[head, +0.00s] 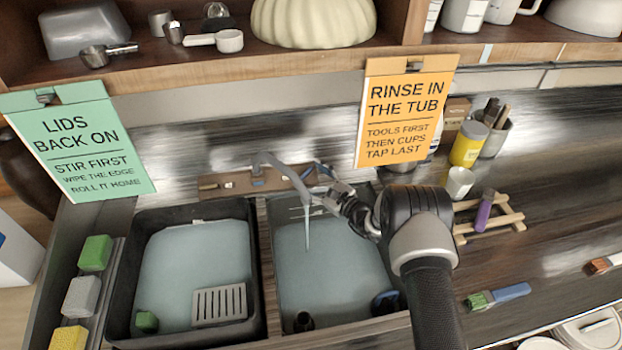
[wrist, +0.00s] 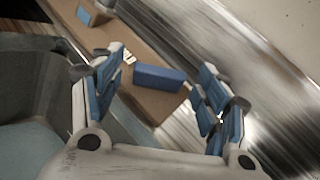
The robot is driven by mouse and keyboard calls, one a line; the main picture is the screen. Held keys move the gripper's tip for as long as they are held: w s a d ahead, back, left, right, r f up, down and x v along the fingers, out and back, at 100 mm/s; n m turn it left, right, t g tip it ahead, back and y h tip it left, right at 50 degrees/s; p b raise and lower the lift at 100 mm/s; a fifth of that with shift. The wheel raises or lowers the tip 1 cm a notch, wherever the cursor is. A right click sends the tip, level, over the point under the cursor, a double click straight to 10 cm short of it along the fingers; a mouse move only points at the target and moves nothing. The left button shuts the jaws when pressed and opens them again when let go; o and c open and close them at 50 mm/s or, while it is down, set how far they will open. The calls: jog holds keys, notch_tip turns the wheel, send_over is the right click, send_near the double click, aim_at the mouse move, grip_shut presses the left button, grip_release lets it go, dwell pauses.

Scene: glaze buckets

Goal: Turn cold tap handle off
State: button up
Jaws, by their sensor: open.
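The tap (head: 285,170) stands on a brown deck (head: 237,183) behind the double sink, and a thin pale stream (head: 307,228) hangs below its spout into the right basin. My gripper (head: 322,184) is just right of the spout, at the deck's right end. In the wrist view my gripper (wrist: 162,88) is open, with blue-padded fingers apart. A blue bar, apparently the cold tap handle (wrist: 158,77), shows between the fingers over the brown deck (wrist: 150,104). A gap shows on both sides of it; contact cannot be made out. In the head view my gripper hides the handle.
The left basin (head: 255,290) holds a grey rack (head: 219,305) and a green sponge (head: 146,321). An orange sign (head: 405,112) hangs above my arm. A yellow can (head: 467,145), a white cup (head: 458,183) and a wooden rack (head: 505,215) stand to the right.

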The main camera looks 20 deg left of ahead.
jog(key=shift+c, duration=0.3)
jog(key=c, duration=1)
jog(key=shift+s+a+m+t+h+b, duration=0.15)
jog(key=shift+m+t+h+b, duration=0.5)
jog(key=shift+m+t, duration=0.85)
jog(key=shift+s+a+m+t+h+b, duration=0.2)
jog(key=shift+m+t+h, duration=0.9)
jog(key=shift+m, duration=0.6)
jog(key=o, duration=1.1)
jog(key=shift+c, duration=0.2)
jog(key=shift+f, duration=0.1)
jog(key=shift+d, duration=0.15)
